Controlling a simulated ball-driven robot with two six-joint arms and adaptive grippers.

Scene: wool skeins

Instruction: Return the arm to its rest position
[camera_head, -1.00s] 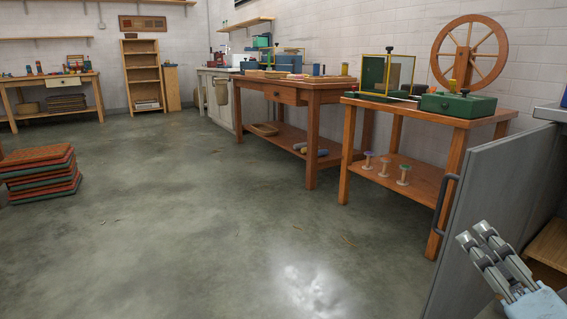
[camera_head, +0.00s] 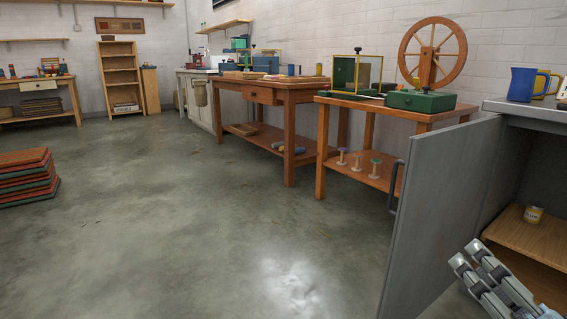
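My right gripper (camera_head: 467,254) is at the lower right of the head view, to the right of the grey cabinet door. Its two grey fingers lie side by side with a narrow gap. I see nothing between the tips, but from this angle I cannot tell how far apart they are. The rest of my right arm is cut off by the picture's edge. My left gripper is not in view.
An open grey cabinet door (camera_head: 437,218) stands just left of the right gripper. A blue mug (camera_head: 521,84) stands on the cabinet top.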

